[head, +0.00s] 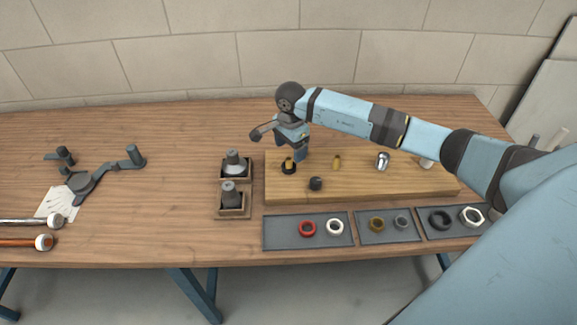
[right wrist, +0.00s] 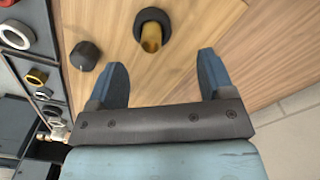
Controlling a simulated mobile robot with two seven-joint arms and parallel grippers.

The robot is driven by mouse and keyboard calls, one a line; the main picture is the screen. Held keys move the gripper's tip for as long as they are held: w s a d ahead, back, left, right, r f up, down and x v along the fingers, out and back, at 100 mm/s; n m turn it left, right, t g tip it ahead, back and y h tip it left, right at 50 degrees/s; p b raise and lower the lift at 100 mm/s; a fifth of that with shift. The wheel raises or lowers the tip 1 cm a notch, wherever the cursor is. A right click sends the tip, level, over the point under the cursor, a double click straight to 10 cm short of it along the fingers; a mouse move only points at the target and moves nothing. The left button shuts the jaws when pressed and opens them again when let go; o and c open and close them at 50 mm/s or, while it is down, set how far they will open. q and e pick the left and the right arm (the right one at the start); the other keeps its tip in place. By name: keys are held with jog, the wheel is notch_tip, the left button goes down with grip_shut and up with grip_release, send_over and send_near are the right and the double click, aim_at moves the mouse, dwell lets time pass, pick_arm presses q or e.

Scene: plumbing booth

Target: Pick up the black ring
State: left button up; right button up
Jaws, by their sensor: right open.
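A black ring (right wrist: 143,14) sits around the base of a brass stub (right wrist: 152,38) on the wooden board; in the head view this black ring (head: 288,170) is at the board's left end. Another black ring (head: 440,219) lies in the right-hand grey tray. My right gripper (head: 301,152) is over the board's left end, close to the ringed stub. In the right wrist view its two blue fingers (right wrist: 161,63) are open with nothing between them; the ringed stub is just beyond the fingertips. My left gripper is not in view.
A short black cylinder (head: 315,183) stands on the board (head: 360,188) near the ringed stub. Trays (head: 277,233) with rings lie in front. Two fittings in wooden holders (head: 234,212) stand left.

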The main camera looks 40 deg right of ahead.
aim_at(291, 162)
jog(key=shift+s+a+f+p, duration=0.1)
jog(key=shift+f+p, duration=0.15)
jog(key=shift+f, duration=0.65)
jog(key=shift+s+a+f+p, duration=0.1)
jog(key=shift+s+f+p, duration=0.1)
jog(key=shift+f, duration=0.75)
jog(key=shift+s+a+f+p, duration=0.1)
jog(key=shift+f+p, duration=0.15)
jog(key=shift+f, duration=0.65)
jog(key=c, duration=1)
jog(key=shift+r, duration=0.1)
